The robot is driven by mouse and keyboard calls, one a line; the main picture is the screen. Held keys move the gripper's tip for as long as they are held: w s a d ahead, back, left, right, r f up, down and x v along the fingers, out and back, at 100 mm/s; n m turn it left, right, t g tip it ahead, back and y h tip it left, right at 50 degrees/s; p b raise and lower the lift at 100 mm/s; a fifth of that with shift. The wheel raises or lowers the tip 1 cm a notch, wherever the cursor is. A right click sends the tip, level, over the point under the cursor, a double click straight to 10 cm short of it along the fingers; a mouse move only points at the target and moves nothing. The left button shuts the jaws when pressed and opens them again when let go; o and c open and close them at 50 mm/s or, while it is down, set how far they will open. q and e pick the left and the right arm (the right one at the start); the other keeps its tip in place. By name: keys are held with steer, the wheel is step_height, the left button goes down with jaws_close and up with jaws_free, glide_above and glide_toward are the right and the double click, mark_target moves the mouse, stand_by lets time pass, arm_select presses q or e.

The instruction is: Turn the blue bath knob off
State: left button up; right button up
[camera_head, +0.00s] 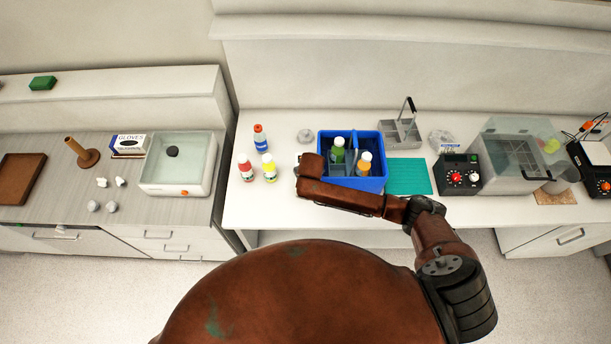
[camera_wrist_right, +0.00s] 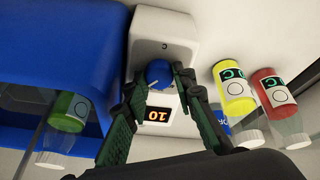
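In the right wrist view, the round blue knob (camera_wrist_right: 158,73) sits on the front of a white unit (camera_wrist_right: 163,38). A small white mark shows on the knob's lower left. Next to it, an orange-lit display (camera_wrist_right: 157,115) appears to read 10. My right gripper (camera_wrist_right: 160,78) has one dark green finger on each side of the knob, and the tips appear to touch it. In the head view, my right gripper (camera_head: 303,176) is at the left front corner of the blue crate. The knob is hidden there. My left gripper is out of view.
The blue crate (camera_head: 351,183) with bottles stands close beside my right gripper. Red-, yellow- and blue-labelled bottles (camera_head: 246,168) stand to its left. A teal mat (camera_head: 408,177) and a black control box (camera_head: 459,176) with knobs lie to the right.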

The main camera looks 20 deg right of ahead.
jaws_close()
steer(key=shift+n, duration=0.3)
steer(key=n, duration=0.2)
steer(key=shift+r+n+p, duration=0.1)
steer(key=shift+n+p, duration=0.2)
steer(key=shift+p, duration=0.05)
steer(key=n, duration=0.3)
steer(key=shift+w+n+y, duration=0.1)
steer(key=shift+n+y, duration=0.3)
steer(key=n+g, duration=0.1)
steer(key=n, duration=0.6)
steer(key=n+g, duration=0.1)
steer(key=n, duration=0.2)
steer(key=shift+w+n+y, duration=0.1)
steer(key=shift+n+y, duration=0.2)
steer(key=shift+n, duration=0.1)
steer(key=n, duration=0.5)
steer(key=shift+n+g, duration=0.4)
steer(key=shift+n, duration=0.3)
